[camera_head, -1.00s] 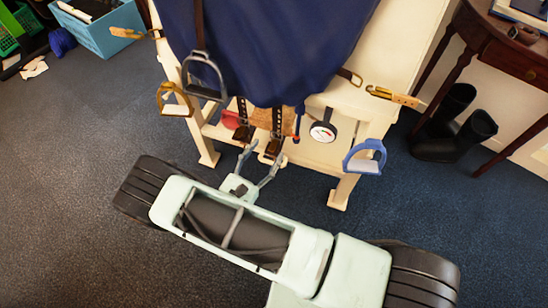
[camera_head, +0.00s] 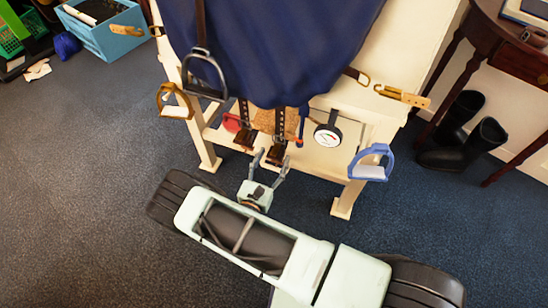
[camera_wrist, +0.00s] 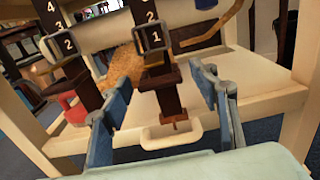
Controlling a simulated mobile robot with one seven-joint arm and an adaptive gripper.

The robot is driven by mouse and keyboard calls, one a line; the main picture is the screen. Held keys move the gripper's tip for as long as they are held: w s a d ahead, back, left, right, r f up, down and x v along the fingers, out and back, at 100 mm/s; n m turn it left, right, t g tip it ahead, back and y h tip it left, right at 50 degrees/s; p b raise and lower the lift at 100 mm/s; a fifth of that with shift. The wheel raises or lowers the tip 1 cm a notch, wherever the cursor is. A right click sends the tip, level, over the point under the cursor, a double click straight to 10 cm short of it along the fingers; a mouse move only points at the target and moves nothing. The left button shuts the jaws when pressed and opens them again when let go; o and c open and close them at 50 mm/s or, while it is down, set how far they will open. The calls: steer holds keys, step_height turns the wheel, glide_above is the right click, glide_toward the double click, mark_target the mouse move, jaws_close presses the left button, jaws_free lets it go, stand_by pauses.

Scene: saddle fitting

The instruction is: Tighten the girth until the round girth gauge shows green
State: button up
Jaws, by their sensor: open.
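In the wrist view the left strap (camera_wrist: 85,90) carries number tags up to 4, and the right strap (camera_wrist: 170,90) shows tags 1 and 2. A cream loop (camera_wrist: 172,138) is at the right strap's lower end. The round girth gauge (camera_head: 327,136) hangs to the right; its needle is too small to read. My gripper (camera_head: 272,160) is open and empty, its fingers spread either side of the right strap's lower end (camera_wrist: 163,100).
A cream wooden stand (camera_head: 208,150) surrounds the straps, with legs on both sides. A blue stirrup (camera_head: 370,163) hangs at right, and a yellow stirrup (camera_head: 172,100) and grey stirrup (camera_head: 205,75) at left. Black boots (camera_head: 470,135) stand by the table (camera_head: 490,50). Carpet in front is free.

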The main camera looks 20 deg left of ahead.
steer(key=shift+w, duration=0.55)
